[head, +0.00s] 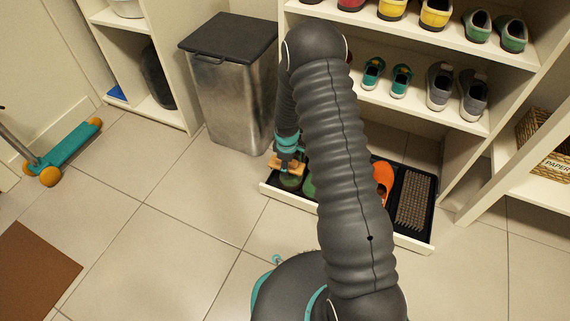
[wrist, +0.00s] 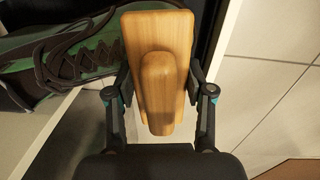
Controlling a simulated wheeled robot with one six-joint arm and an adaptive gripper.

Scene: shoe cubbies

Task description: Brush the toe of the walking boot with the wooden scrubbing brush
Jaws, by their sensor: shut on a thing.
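The wooden scrubbing brush (wrist: 183,45) is held in my gripper (wrist: 158,82), shown in the wrist view with its plain wooden back and raised handle toward the camera. Its bristles are hidden. In the head view my gripper (head: 288,155) is low over the left end of the tray, with the brush (head: 280,163) under it. The green and dark walking boot (wrist: 85,52) lies left of the brush in the wrist view, with its laces visible. In the head view the boot (head: 291,182) is partly covered by the gripper and brush. I cannot tell whether the bristles touch it.
The pale tray (head: 413,245) also holds an orange item (head: 383,181) and a bristled mat (head: 413,199). A metal bin (head: 238,100) stands behind to the left. Shelves of shoes rise above the tray. A teal scooter (head: 68,148) is far left.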

